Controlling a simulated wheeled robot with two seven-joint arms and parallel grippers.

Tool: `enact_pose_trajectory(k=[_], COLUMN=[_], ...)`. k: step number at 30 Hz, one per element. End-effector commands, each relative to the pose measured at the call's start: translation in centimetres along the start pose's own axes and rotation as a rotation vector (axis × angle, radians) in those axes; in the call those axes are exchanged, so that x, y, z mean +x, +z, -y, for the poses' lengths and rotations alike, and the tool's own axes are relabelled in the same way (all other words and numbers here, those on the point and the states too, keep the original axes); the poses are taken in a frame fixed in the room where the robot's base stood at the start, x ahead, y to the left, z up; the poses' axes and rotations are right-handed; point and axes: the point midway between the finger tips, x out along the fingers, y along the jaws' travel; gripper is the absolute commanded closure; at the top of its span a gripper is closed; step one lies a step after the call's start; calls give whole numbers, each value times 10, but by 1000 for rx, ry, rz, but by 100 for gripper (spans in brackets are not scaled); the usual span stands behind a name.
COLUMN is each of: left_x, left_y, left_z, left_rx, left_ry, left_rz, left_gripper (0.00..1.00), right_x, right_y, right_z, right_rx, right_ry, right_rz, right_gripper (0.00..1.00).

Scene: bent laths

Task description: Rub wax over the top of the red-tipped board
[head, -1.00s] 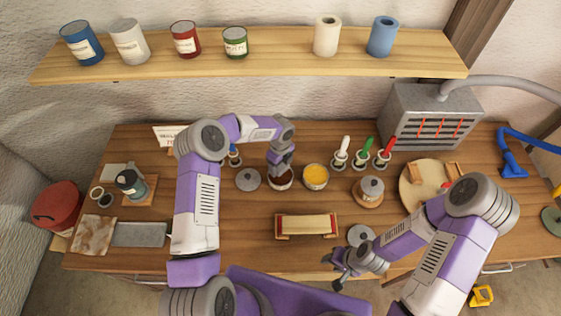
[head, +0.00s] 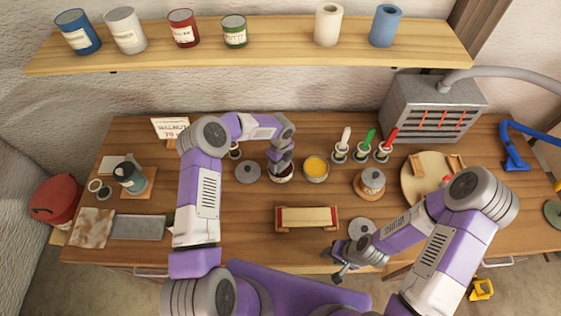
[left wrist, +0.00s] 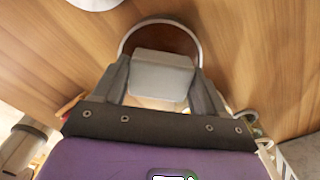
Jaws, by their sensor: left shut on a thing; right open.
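The pale board (head: 307,217) with a red tip lies across a low wooden rest (head: 281,228) at the front middle of the bench. My left gripper (head: 281,165) points down over an open tin with dark brown contents (head: 284,178), behind the board. It is shut on a pale grey block-like thing (left wrist: 163,75); in the left wrist view this covers part of the round tin (left wrist: 158,38) below. I cannot tell whether the held thing touches the contents. My right gripper (head: 339,264) is open and empty near the bench's front edge, right of the board.
An open tin of yellow contents (head: 316,168) stands just right of the dark one, and a grey lid (head: 248,172) lies left. White, green and red-handled tools (head: 364,149) stand behind. A lidded pot (head: 371,183) and round board (head: 411,183) are on the right.

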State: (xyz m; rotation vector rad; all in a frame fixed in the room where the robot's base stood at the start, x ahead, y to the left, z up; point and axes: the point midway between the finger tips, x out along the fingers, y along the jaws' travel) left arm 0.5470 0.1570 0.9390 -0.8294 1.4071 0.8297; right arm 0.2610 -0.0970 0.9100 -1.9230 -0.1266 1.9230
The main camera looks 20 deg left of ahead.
Motion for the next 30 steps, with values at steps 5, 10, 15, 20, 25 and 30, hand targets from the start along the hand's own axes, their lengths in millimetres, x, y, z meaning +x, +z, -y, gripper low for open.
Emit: enact_pose_trajectory(k=[5, 10, 15, 20, 25, 30], left_x=[0, 2, 4, 6, 8, 10], left_y=[0, 0, 0, 0, 0, 0], left_z=[0, 0, 0, 0, 0, 0], left_rx=[0, 0, 0, 0, 0, 0], left_ry=[0, 0, 0, 0, 0, 0], left_rz=[0, 0, 0, 0, 0, 0], left_gripper=[52, 52, 52, 52, 52, 52], right_x=[0, 2, 4, 6, 8, 10], right_y=[0, 0, 0, 0, 0, 0], right_z=[0, -1, -2, -2, -3, -4], right_rx=[0, 0, 0, 0, 0, 0], right_ry=[0, 0, 0, 0, 0, 0], right_rz=[0, 0, 0, 0, 0, 0], right_gripper=[57, 57, 57, 57, 57, 57])
